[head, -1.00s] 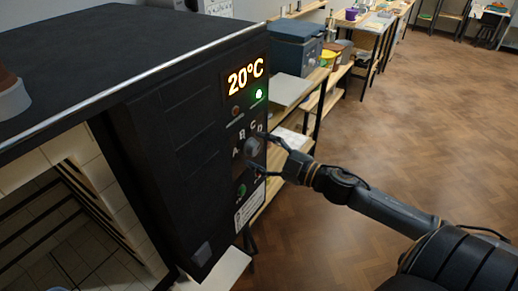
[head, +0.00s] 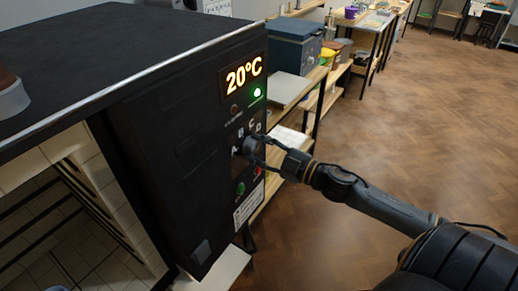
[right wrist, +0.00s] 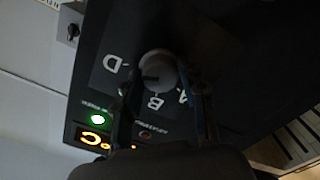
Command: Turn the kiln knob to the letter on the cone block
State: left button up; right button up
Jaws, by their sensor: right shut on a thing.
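The kiln knob (head: 250,147) is a dark round knob on the black control panel, with white letters A, B, C and D around it. My right gripper (head: 259,150) is shut on the knob, one finger on each side. In the right wrist view the knob (right wrist: 158,66) shows grey and round between the fingers (right wrist: 160,82). A dark mark shows on its face, but I cannot tell for sure which letter it points at. The fingers partly cover the letters there. The cone block and my left gripper are not in view.
The kiln display (head: 243,75) reads 20°C, with a lit green lamp (head: 257,92) below it. The kiln (head: 110,45) fills the left side. Shelves with a blue-grey box (head: 296,45) stand behind. The wooden floor (head: 400,130) at right is clear.

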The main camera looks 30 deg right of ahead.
jog(key=shift+r+n, duration=0.1)
jog(key=shift+n, duration=0.2)
jog(key=n, duration=0.3)
jog(key=shift+n, duration=2.4)
jog(key=o, duration=1)
jog(key=shift+w, duration=0.1)
jog(key=shift+c, duration=0.2)
jog(key=shift+o, duration=0.9)
jog(key=shift+w+a, duration=0.1)
jog(key=shift+w, duration=0.05)
jog(key=v, duration=1.2)
